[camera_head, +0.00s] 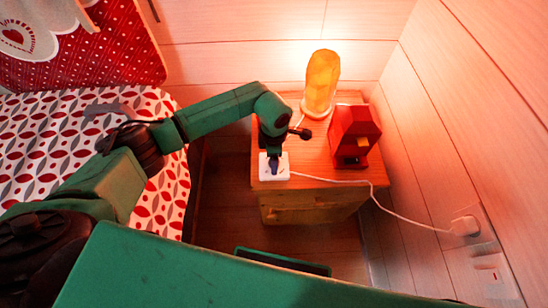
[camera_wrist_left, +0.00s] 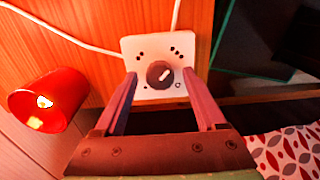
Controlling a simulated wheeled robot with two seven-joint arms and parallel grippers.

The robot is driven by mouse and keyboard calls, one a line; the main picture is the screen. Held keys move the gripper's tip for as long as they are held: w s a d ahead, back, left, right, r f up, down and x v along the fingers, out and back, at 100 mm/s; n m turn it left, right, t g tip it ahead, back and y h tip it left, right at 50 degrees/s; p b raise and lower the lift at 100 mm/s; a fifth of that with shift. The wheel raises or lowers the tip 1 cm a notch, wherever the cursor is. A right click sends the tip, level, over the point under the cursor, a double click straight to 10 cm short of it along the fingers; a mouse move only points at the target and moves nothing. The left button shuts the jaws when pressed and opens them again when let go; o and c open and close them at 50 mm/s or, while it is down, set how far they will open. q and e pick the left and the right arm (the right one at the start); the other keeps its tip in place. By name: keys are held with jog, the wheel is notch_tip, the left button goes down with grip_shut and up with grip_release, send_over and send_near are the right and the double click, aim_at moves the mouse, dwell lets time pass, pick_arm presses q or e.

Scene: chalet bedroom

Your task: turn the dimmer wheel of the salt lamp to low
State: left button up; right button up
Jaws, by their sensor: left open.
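The salt lamp (camera_head: 321,85) glows orange at the back of the wooden nightstand. Its white dimmer box (camera_head: 274,173) sits at the nightstand's front left corner. In the left wrist view the dimmer box (camera_wrist_left: 152,50) carries a round dark dimmer wheel (camera_wrist_left: 159,73) with a white pointer slanting to the upper right. Small dark dots and marks surround the wheel. My left gripper (camera_wrist_left: 158,77) is open, one finger on each side of the wheel; contact cannot be told. In the head view my left gripper (camera_head: 273,162) covers the wheel from above. My right gripper is not in view.
A red object (camera_head: 355,137) stands on the nightstand (camera_head: 315,165) right of the dimmer. A white cord (camera_head: 335,181) runs from the dimmer to a wall plug (camera_head: 464,226). The patterned bed (camera_head: 60,130) is at left, and the wooden wall closes the right side.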

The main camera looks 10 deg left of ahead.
pick_arm(q)
jog(key=shift+c, duration=0.3)
grip_shut()
jog(key=shift+n, duration=0.3)
